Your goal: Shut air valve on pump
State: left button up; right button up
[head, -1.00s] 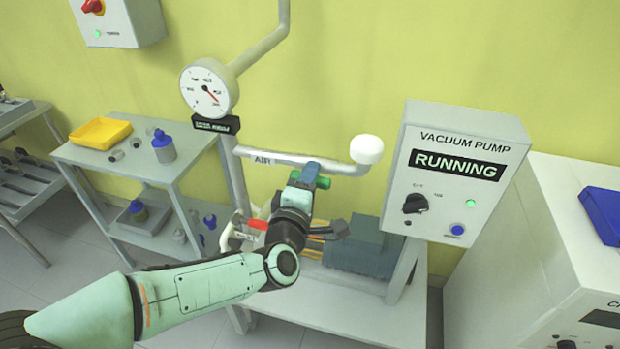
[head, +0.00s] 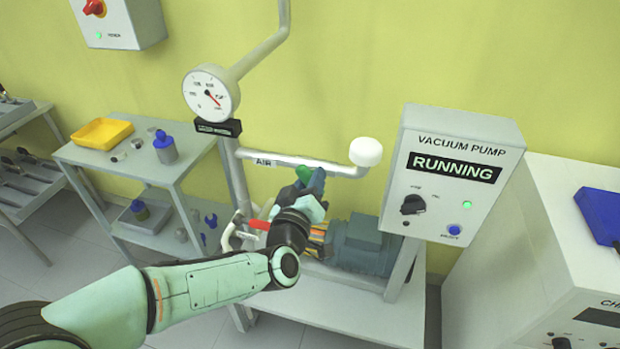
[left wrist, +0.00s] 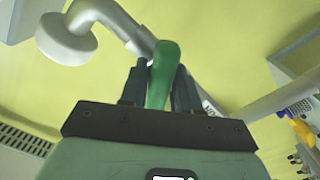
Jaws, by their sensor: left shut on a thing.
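The air pipe (head: 290,160), marked AIR, runs across above the pump and ends in a white cap (head: 366,152). A green valve handle (head: 304,172) shows just below this pipe, partly hidden by my gripper. My left gripper (head: 312,182) is at the handle. In the left wrist view, the green handle (left wrist: 161,75) stands between the two dark fingers (left wrist: 158,85), which are shut on it. The vacuum pump (head: 360,245) sits on the bench below, partly behind my arm. My right gripper is not in view.
The control box (head: 455,185) reads RUNNING, right of the pipe. A pressure gauge (head: 210,92) is at the upper left of the pipe. A red handle (head: 258,224) is near my wrist. A cart (head: 75,152) with a yellow tray (head: 102,132) stands at left.

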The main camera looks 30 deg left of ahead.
pick_arm(q)
jog(key=m+p, duration=0.1)
jog(key=m, duration=0.6)
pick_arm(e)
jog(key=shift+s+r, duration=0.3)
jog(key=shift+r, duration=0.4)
pick_arm(q)
jog(key=shift+f+p, duration=0.1)
jog(key=shift+p, duration=0.2)
jog(key=o, duration=0.9)
jog(key=shift+s, duration=0.1)
jog(key=b+v, duration=0.3)
jog(key=v, duration=1)
jog(key=shift+b, duration=0.4)
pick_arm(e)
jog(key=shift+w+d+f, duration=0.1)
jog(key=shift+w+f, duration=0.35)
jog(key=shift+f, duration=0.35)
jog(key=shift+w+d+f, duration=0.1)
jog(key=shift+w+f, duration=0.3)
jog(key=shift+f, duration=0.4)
pick_arm(q)
jog(key=shift+s, duration=0.1)
